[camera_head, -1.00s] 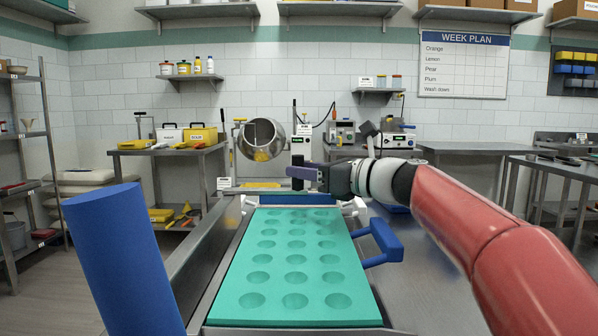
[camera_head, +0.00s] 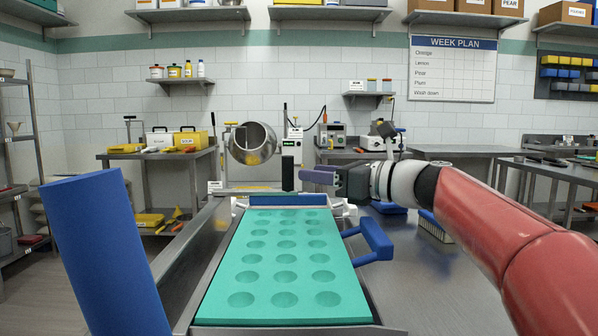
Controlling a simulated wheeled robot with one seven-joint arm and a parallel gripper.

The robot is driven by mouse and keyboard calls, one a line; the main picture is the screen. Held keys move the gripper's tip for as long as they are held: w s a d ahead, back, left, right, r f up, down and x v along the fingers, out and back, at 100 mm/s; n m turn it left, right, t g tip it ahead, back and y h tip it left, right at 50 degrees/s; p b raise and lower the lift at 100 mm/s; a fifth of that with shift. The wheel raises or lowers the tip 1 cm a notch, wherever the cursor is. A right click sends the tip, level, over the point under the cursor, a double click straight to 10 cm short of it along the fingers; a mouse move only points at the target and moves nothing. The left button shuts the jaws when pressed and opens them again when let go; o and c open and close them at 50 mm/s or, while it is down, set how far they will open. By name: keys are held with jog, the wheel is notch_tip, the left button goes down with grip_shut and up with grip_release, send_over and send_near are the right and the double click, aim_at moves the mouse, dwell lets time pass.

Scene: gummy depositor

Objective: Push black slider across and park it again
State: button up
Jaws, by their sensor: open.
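The black slider (camera_head: 288,173) appears to be the small upright dark block at the far end of the teal mould tray (camera_head: 234,270), in front of a white unit (camera_head: 295,145). My gripper (camera_head: 308,177), with purple fingers, is just to the right of this block, pointing left. A narrow gap shows between the fingertips and the block in the picture; the depth between them is hard to judge. The gripper is open and holds nothing visible. Its far finger is mostly hidden. The slider's lower end and track are hard to make out.
A thick blue post (camera_head: 105,250) leans in the left foreground. A blue handle (camera_head: 378,240) sticks out right of the tray. A steel drum (camera_head: 253,145) stands behind.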

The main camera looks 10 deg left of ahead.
aim_at(293, 170)
jog(key=p+x, duration=0.1)
jog(key=x, duration=0.6)
jog(key=shift+a, duration=0.25)
grip_shut()
